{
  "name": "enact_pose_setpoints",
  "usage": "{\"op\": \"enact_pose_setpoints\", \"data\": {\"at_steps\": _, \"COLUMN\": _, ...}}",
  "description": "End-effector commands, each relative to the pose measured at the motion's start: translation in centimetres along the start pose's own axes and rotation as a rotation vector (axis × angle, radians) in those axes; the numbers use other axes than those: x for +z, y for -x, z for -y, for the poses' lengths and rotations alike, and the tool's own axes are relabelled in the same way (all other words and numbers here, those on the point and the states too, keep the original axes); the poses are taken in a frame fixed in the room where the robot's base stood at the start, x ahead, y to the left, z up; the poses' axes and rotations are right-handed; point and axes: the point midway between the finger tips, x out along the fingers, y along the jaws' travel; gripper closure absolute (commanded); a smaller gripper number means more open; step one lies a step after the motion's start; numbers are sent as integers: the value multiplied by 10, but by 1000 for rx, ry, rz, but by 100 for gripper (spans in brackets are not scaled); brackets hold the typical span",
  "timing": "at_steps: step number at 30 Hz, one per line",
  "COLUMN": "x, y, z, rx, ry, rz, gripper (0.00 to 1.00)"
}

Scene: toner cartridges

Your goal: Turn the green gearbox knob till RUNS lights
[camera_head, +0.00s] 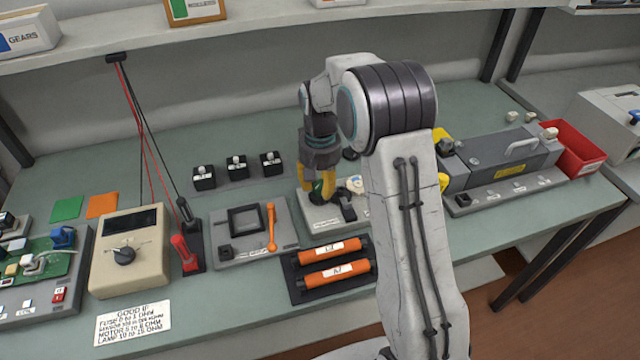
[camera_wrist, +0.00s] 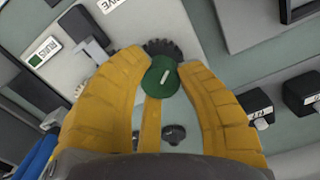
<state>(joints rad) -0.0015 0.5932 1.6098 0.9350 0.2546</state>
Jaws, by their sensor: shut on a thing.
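The green knob (camera_wrist: 160,78) has a white pointer mark and sits on a dark toothed gear (camera_wrist: 163,48) in the wrist view. My gripper (camera_wrist: 165,85) has its yellow fingers closed around the knob's sides. In the head view my gripper (camera_head: 318,190) reaches down onto the light grey gearbox plate (camera_head: 322,216), and the knob is mostly hidden there.
Black switch blocks (camera_head: 236,167) stand behind and left of the gearbox. Orange cartridges (camera_head: 330,250) lie in a black tray in front. A grey plate with an orange lever (camera_head: 271,228) is on the left. A grey machine (camera_head: 505,160) and red bin (camera_head: 575,150) stand right.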

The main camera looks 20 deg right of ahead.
Motion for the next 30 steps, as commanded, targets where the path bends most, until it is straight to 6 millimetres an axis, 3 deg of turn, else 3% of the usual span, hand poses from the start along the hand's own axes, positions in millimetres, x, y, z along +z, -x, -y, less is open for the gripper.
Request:
{"op": "enact_pose_setpoints", "data": {"at_steps": 13, "x": 5, "y": -4, "z": -1, "rx": 5, "ry": -5, "rz": 18, "gripper": 100}}
{"op": "enact_pose_setpoints", "data": {"at_steps": 14, "x": 5, "y": -4, "z": -1, "rx": 5, "ry": -5, "rz": 18, "gripper": 64}}
{"op": "enact_pose_setpoints", "data": {"at_steps": 15, "x": 5, "y": -4, "z": -1, "rx": 5, "ry": -5, "rz": 18, "gripper": 60}}
{"op": "enact_pose_setpoints", "data": {"at_steps": 22, "x": 3, "y": -2, "z": 0, "rx": 2, "ry": -5, "rz": 9, "gripper": 41}}
{"op": "enact_pose_setpoints", "data": {"at_steps": 30, "x": 1, "y": 0, "z": 0, "rx": 1, "ry": -5, "rz": 5, "gripper": 41}}
